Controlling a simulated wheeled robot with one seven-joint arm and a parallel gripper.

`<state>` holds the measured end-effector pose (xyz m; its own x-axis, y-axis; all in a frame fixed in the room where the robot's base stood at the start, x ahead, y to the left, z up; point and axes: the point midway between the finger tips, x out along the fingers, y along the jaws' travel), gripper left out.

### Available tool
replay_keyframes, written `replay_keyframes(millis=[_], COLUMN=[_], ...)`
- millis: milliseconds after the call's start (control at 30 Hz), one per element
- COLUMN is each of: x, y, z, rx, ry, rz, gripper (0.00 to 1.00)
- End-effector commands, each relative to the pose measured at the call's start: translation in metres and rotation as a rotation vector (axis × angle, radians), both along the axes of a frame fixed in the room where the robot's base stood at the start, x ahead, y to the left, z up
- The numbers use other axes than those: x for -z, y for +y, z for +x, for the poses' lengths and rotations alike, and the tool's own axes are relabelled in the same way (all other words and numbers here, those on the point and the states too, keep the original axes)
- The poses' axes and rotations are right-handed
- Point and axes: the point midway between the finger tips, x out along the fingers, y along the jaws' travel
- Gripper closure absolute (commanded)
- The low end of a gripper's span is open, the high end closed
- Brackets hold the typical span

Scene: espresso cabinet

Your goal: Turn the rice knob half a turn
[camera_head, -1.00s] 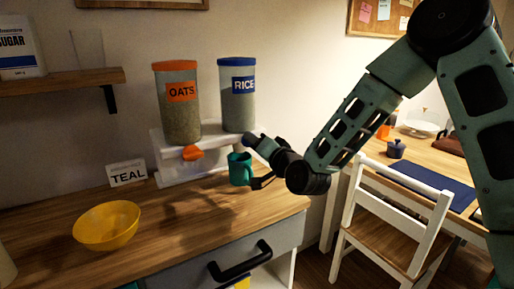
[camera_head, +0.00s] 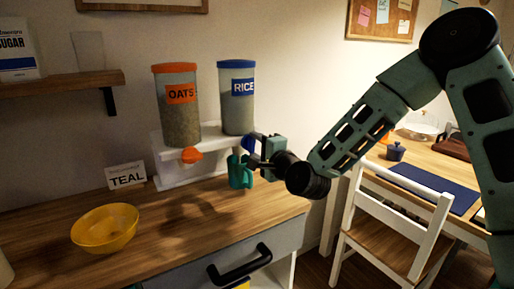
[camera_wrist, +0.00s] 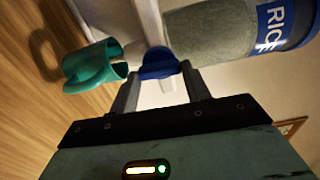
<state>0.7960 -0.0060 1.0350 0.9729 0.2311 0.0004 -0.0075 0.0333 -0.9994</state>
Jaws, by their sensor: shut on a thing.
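The blue rice knob (camera_head: 248,143) sits at the front of the white stand, below the clear canister labelled RICE (camera_head: 237,105). My gripper (camera_head: 256,155) reaches it from the right and partly hides it in the head view. In the wrist view the knob (camera_wrist: 158,62) lies between the two fingertips of my gripper (camera_wrist: 160,74), which are shut on it. The knob's exact angle is hard to read. The rice canister (camera_wrist: 210,32) shows beside it there, with grain inside.
A teal mug (camera_head: 239,172) stands just below the gripper; it also shows in the wrist view (camera_wrist: 92,68). The OATS canister (camera_head: 181,110) with its orange knob (camera_head: 191,156) is to the left.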

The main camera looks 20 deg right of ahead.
Motion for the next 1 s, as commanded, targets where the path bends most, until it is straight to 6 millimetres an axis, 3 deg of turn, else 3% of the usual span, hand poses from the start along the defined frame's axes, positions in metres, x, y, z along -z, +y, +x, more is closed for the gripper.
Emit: replay_keyframes(millis=[633,667,733,1000], x=[0.0011,0.0012,0.0011,0.0007], y=[-0.0015,-0.0015,-0.0014,-0.0006], z=[0.0001,0.0001,0.0001,0.0001], rx=[0.003,0.003,0.003,0.001], ry=[0.015,0.015,0.014,0.013], rz=[0.052,0.052,0.051,0.051], gripper=[0.76,0.50,0.31,0.31])
